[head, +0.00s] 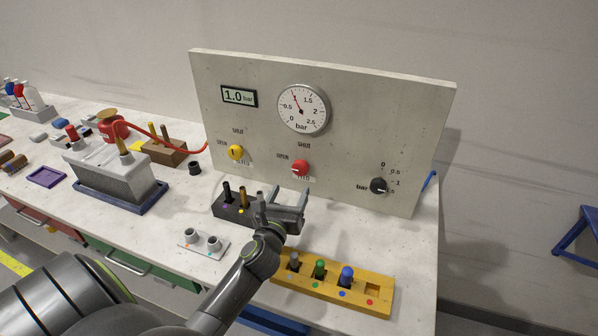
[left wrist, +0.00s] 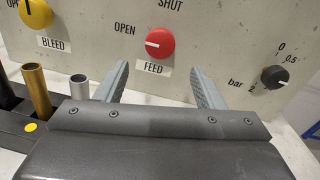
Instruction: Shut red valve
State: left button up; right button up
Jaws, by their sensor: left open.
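The red valve (head: 300,168) is a round knob low on the middle of the upright grey panel (head: 350,120). In the left wrist view the red valve (left wrist: 160,43) has SHUT above it, OPEN at its left and FEED below. Its white mark points left, toward OPEN. My left gripper (head: 288,192) is open and empty, in front of the panel and below the red valve. In the left wrist view its two fingers (left wrist: 160,72) point at the panel, with the knob between and beyond their tips, apart from them.
A yellow BLEED knob (head: 236,152) is left on the panel and a black bar knob (head: 378,186) right. The dial gauge (head: 303,109) and a 1.0 bar display (head: 239,96) are above. A dark peg block (head: 231,208) and a yellow peg rack (head: 330,288) flank my gripper.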

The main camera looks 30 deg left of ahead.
aim_at(299, 172)
pick_arm(q)
jog(key=x, duration=0.7)
jog(key=shift+w+a, duration=0.1)
jog(key=shift+w, duration=0.15)
jog(key=shift+w+a, duration=0.2)
jog(key=shift+w, duration=0.45)
pick_arm(e)
jog(key=shift+w+a, duration=0.55)
jog(key=shift+w, duration=0.1)
jog(key=shift+d, duration=0.1)
pick_arm(q)
jog(key=c, duration=1)
pick_arm(e)
jog(key=shift+d, duration=0.3)
